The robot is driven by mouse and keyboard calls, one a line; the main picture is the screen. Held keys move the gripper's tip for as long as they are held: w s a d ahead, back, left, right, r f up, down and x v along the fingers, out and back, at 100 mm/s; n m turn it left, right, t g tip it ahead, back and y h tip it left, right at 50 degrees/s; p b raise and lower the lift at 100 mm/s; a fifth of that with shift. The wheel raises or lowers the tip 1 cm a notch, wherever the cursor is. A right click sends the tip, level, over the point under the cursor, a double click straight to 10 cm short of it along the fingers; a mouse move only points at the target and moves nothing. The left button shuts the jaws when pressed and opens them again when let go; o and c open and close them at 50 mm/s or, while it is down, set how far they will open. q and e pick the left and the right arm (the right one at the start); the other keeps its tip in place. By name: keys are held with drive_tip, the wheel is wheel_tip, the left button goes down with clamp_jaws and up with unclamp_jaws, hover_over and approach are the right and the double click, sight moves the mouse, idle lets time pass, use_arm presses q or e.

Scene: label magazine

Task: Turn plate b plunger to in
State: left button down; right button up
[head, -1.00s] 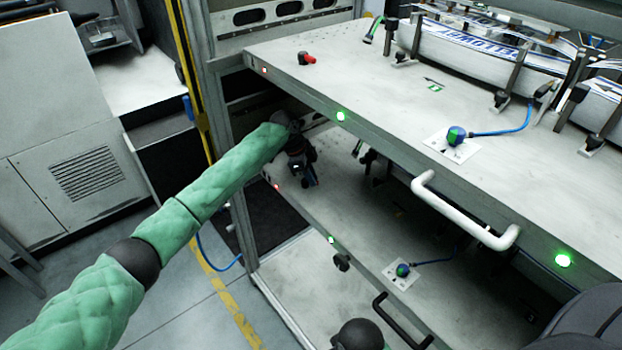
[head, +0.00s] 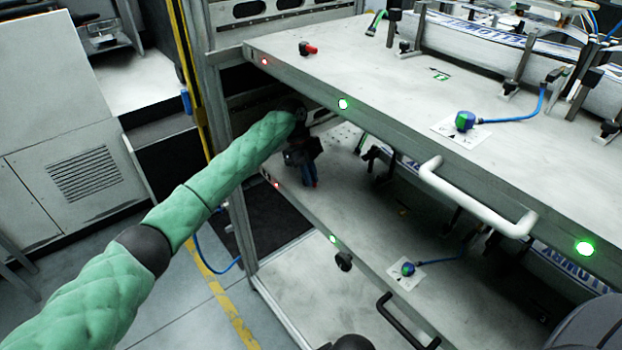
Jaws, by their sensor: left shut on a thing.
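My left gripper (head: 309,180) reaches in under the upper plate (head: 330,72), above the left front corner of the lower plate (head: 345,205). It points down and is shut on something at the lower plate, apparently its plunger. The gripper hides that plunger, so I cannot tell which way it is turned. A similar plunger with a red knob (head: 308,48) stands on the upper plate's left end, clear of the gripper. I cannot read which plate is b. My right gripper is not in view.
The upper plate overhangs my left forearm. A white handle (head: 478,200) and a black handle (head: 405,325) stick out from the plate fronts. Blue-green knobs with cables sit on the upper (head: 465,121) and lower (head: 408,269) plates. A frame post (head: 200,90) stands left.

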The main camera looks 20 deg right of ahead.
use_arm(q)
drive_tip(key=shift+a+m+b, duration=0.15)
drive_tip(key=shift+m+b, duration=0.15)
drive_tip(key=shift+m, duration=0.4)
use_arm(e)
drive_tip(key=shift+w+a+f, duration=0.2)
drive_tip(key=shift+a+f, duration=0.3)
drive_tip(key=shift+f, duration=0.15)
use_arm(q)
drive_tip(key=shift+y, duration=0.3)
drive_tip(key=c, duration=1.5)
unclamp_jaws()
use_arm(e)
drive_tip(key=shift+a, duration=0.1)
